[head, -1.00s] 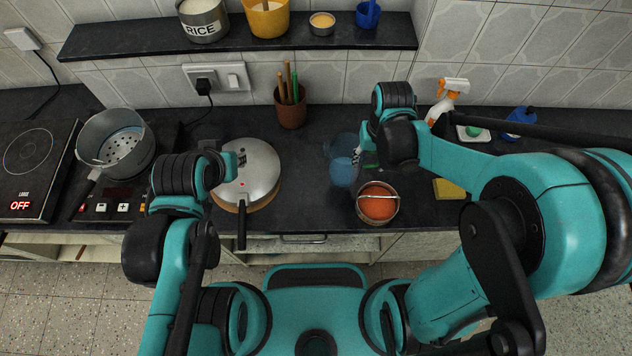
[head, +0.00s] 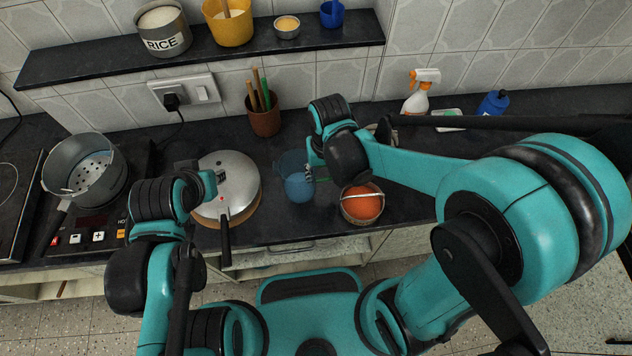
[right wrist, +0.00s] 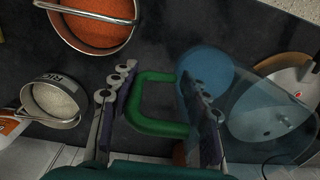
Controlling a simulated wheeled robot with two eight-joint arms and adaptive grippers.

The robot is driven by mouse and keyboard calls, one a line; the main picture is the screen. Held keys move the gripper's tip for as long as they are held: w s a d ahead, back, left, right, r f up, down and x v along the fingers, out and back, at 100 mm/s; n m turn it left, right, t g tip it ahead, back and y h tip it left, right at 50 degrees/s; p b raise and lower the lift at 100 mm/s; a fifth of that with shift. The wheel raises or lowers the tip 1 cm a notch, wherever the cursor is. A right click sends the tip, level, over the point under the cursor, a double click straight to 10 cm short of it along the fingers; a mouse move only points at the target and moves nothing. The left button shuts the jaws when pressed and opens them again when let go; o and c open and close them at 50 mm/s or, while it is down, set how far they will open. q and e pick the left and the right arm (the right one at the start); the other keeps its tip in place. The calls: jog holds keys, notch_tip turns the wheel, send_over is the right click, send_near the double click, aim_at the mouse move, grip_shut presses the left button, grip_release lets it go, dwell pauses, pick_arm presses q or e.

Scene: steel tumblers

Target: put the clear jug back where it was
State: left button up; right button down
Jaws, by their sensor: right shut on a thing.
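The clear jug (head: 298,182) holds blue liquid and stands out between the pressure cooker and the orange-filled pot in the head view. Its body (right wrist: 248,100) and green handle (right wrist: 150,105) show in the right wrist view. My right gripper (head: 312,168) is at the jug's right side, shut on its handle; in the right wrist view its fingers (right wrist: 160,110) flank the green handle. I cannot tell whether the jug's base touches the counter. My left gripper (head: 208,182) is over the left part of the pressure cooker; its fingers are too small to read.
The pressure cooker (head: 240,172) is left of the jug, its long handle pointing forward. The orange-filled pot (head: 362,206) is close on the right. A utensil cup (head: 264,122) stands behind. A rice tin (right wrist: 52,118) and spray bottle (head: 415,101) are farther right. Bare counter lies behind the jug.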

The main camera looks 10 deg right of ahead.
jog(key=shift+w+a+f+b, duration=0.2)
jog(key=shift+w+f+b, duration=0.2)
jog(key=shift+f, duration=0.55)
jog(key=shift+w+a+f+b, duration=0.25)
jog(key=shift+w+f+b, duration=0.15)
jog(key=shift+f, duration=0.5)
jog(key=shift+w+a+f+b, duration=0.25)
jog(key=shift+f+b, duration=0.2)
jog(key=shift+f, duration=0.5)
jog(key=shift+d+r, duration=0.1)
jog(key=c, duration=1.2)
grip_release()
jog(key=shift+f, duration=0.25)
jog(key=o, duration=0.4)
jog(key=shift+o, duration=0.2)
jog(key=shift+r, duration=0.15)
